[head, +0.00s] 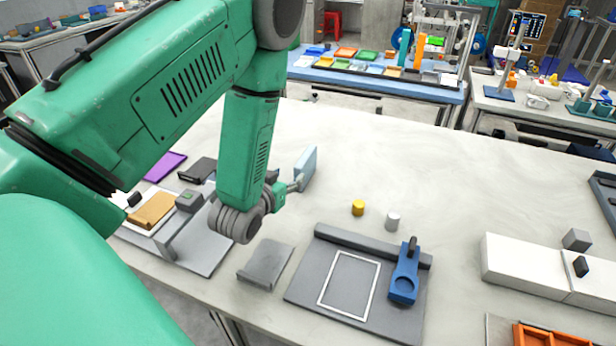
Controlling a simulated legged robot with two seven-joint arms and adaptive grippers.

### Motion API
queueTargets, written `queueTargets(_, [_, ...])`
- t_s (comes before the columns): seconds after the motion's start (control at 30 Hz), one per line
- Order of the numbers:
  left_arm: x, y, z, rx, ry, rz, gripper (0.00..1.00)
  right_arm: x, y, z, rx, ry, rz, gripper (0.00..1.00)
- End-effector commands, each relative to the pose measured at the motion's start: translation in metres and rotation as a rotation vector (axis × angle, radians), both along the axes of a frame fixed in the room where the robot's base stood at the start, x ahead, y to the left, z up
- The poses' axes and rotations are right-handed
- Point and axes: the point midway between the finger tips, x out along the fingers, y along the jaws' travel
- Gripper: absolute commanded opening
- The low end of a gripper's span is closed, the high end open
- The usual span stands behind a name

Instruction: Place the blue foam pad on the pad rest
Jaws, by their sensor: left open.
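The light blue foam pad (306,167) stands on edge, tilted, beyond my left arm's wrist on the white table. My left gripper (297,184) is open, its fingers right at the pad's lower left side. I cannot tell whether they touch it, because the wrist hides part of the fingers. A small grey sloped block (267,263) lies at the front of the table, left of the dark fixture plate; it looks like the pad rest, but I cannot be sure. It is empty. My right gripper is not in view.
A dark grey plate (300,290) with a white outlined rectangle carries a blue clamp (404,274). A yellow cylinder (358,207) and a grey cylinder (392,221) stand behind it. White boxes (520,267) are at right. The table's back middle is clear.

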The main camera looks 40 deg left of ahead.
Motion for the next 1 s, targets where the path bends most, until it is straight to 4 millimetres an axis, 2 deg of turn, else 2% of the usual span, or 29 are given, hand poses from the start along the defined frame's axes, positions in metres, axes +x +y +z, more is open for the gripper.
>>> queueTargets(0.17, [0.016, 0.005, -0.006, 0.001, -0.004, 0.0, 0.45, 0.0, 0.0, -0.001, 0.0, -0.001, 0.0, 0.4])
queueTargets(0.43, [0.064, 0.02, -0.021, 0.002, -0.004, 0.0, 0.45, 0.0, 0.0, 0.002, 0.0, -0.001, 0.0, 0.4])
queueTargets(0.73, [0.086, 0.028, -0.028, 0.001, -0.003, 0.0, 0.45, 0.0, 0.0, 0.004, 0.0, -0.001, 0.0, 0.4])
queueTargets(1.0, [0.121, 0.041, -0.038, 0.0, -0.001, 0.0, 0.45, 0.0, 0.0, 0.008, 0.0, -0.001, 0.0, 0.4])
